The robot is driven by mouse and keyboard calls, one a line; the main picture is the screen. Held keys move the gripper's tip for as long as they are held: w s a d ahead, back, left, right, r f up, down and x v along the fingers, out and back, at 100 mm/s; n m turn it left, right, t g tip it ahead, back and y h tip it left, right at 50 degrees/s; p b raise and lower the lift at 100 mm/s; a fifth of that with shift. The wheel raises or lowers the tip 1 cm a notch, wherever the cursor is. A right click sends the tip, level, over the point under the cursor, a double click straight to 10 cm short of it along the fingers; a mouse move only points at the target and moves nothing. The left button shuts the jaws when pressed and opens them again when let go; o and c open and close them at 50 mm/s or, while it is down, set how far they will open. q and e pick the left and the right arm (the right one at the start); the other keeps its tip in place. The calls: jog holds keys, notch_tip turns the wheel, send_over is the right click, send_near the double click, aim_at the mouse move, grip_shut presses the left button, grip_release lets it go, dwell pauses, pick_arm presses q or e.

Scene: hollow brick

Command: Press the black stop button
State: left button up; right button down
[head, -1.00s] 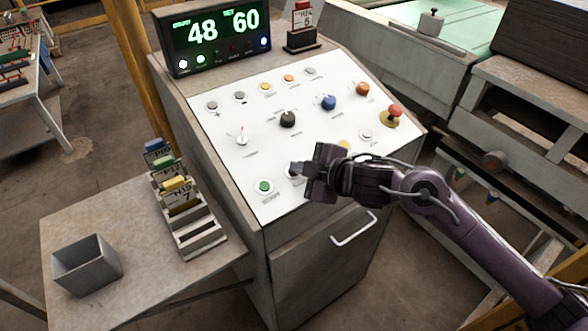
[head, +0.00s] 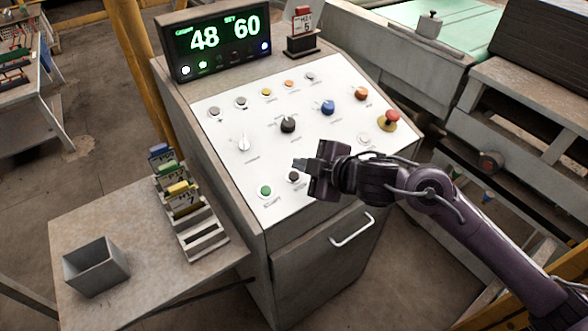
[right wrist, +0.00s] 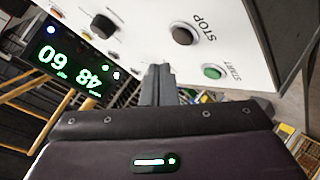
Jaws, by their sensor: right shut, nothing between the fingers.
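The black stop button (head: 293,176) is on the lower part of the sloped white panel (head: 222,172), just right of the green start button (head: 265,190). In the right wrist view, the black button (right wrist: 182,34) is next to the printed word STOP, with the green button (right wrist: 211,72) below it to the right. My right gripper (head: 299,163) is shut and empty over the panel. My left gripper is out of view.
A black knob (head: 288,125), a blue knob (head: 327,107) and a red mushroom button (head: 391,118) are higher on the panel. A display (head: 215,42) reads 48 and 60. A side table at left holds a grey bin (head: 95,268) and a card rack (head: 203,241).

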jog(key=r, duration=0.1)
jog(key=r+p, duration=0.1)
jog(key=p, duration=0.1)
jog(key=shift+s+d+r, duration=0.25)
jog(key=shift+s+r, duration=0.1)
jog(key=shift+r, duration=0.05)
jog(key=shift+s+a, duration=0.1)
dwell(0.4)
